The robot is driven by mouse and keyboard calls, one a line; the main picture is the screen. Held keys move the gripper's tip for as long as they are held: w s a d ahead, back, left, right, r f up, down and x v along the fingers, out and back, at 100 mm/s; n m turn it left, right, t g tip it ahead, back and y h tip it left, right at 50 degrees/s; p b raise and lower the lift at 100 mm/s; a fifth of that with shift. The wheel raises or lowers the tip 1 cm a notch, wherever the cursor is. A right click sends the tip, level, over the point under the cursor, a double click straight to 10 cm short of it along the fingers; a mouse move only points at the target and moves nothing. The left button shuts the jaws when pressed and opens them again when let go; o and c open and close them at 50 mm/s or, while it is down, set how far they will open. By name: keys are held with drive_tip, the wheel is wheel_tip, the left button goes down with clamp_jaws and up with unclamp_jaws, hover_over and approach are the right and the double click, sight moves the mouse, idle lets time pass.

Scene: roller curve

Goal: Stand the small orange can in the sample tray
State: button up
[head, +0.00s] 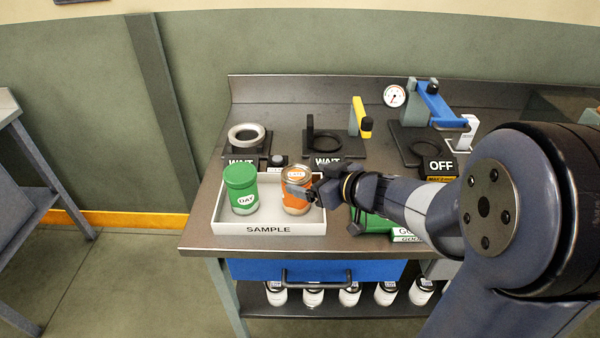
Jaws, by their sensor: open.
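The small orange can (294,198) stands upright in the right half of the white sample tray (270,229), whose front wall reads SAMPLE. My gripper (303,190) is at the can's right side, with a finger in front of the can. It is open, and whether the fingers touch the can cannot be told. A green can labelled DAY (241,190) stands upright in the tray's left half, apart from the orange can.
Behind the tray are a ring fixture (247,136) and a black fixture with a yellow handle (361,118). A blue-armed press (435,102) and gauge (395,95) stand further right. A green item (374,223) lies right of the tray, under my arm.

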drive_tip(key=p+v, duration=0.1)
drive_tip(key=v, duration=0.5)
drive_tip(key=shift+s+d+r, duration=0.15)
drive_tip(key=shift+s+d, duration=0.1)
drive_tip(key=shift+s, duration=0.05)
